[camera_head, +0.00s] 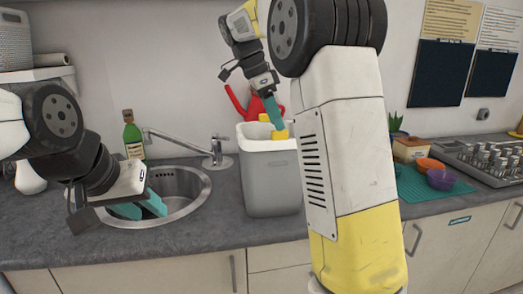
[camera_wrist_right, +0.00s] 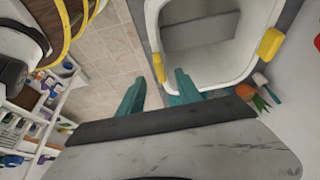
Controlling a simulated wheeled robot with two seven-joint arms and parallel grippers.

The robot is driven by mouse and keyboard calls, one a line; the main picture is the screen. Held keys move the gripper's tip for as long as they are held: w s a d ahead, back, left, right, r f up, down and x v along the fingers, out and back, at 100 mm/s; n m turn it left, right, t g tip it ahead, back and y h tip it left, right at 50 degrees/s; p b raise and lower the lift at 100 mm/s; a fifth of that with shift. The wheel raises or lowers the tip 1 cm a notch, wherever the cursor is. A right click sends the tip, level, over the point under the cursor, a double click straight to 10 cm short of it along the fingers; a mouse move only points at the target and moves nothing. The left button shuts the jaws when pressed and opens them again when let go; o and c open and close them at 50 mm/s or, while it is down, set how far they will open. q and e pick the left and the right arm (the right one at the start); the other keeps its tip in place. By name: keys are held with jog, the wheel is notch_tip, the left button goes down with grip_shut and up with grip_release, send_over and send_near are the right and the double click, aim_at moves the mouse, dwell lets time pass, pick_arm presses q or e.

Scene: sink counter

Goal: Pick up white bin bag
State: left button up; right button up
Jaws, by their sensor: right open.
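A grey bin (camera_head: 272,180) stands on the counter right of the sink. Its white upper part (camera_head: 258,144), which looks like the bin bag, lines the rim; in the right wrist view the white rim (camera_wrist_right: 215,80) surrounds the opening. A yellow tab (camera_head: 280,134) sits on the rim; in the right wrist view one yellow tab (camera_wrist_right: 157,67) lies between the fingertips and another (camera_wrist_right: 270,43) is at the far side. My right gripper (camera_wrist_right: 157,88) is open at the rim, one finger outside it. My left gripper (camera_head: 143,206) is open and empty above the sink.
The sink (camera_head: 178,187) with its faucet (camera_head: 215,150) and a green bottle (camera_head: 132,135) are left of the bin. A red object (camera_head: 243,105) is behind it.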

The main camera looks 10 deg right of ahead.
aim_at(282, 139)
jog(key=x, duration=0.7)
jog(key=shift+w+f, duration=0.1)
jog(key=shift+f, duration=0.25)
grip_shut()
dwell(1.1)
